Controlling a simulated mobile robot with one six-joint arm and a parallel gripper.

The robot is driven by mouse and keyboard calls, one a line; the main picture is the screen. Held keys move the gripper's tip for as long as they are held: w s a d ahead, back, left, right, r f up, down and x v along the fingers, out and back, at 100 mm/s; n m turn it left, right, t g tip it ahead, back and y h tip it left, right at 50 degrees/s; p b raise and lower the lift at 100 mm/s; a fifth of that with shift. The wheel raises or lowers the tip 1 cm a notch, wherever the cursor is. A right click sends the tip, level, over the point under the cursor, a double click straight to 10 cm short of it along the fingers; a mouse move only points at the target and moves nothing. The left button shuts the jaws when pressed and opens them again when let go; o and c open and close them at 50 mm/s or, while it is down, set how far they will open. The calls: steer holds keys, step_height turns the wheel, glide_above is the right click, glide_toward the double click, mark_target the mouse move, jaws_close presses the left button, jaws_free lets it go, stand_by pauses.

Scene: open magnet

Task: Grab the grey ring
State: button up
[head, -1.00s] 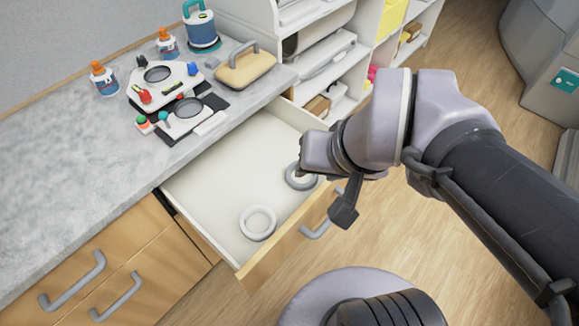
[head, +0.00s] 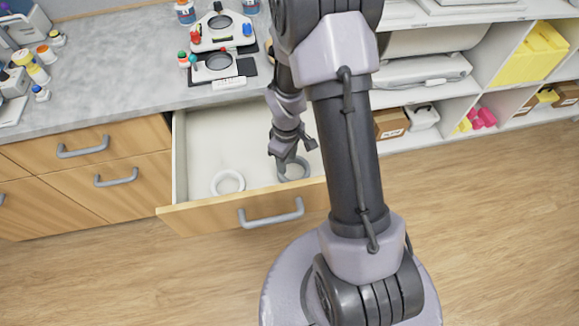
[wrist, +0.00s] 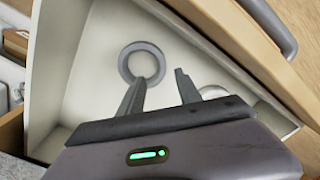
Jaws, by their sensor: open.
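The grey ring (head: 296,179) lies flat in the open drawer, near its front right corner. My gripper (head: 283,163) is at the ring in the head view and hides part of it. A white ring (head: 214,185) lies to the left in the same drawer. In the wrist view the white ring (wrist: 213,91) is partly hidden by the gripper.
The drawer's front panel (head: 190,219) and side walls surround both rings. The grey countertop (head: 120,75) above the drawer holds microscope-like devices and bottles. White shelves (head: 455,100) stand to the right. The wooden floor (head: 490,220) in front is clear.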

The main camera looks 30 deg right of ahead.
steer(key=b, duration=0.2)
glide_above(286, 179)
steer(key=f, duration=0.6)
steer(key=shift+s+d, duration=0.1)
steer(key=shift+d, duration=0.1)
steer(key=f+b, duration=0.1)
steer(key=f, duration=0.1)
steer(key=f+b, duration=0.1)
steer(key=f, duration=0.1)
steer(key=f+b, duration=0.1)
steer(key=shift+a+f, duration=0.3)
steer(key=shift+f, duration=0.1)
steer(key=shift+r, duration=0.2)
steer(key=shift+c, duration=0.2)
jaws_close()
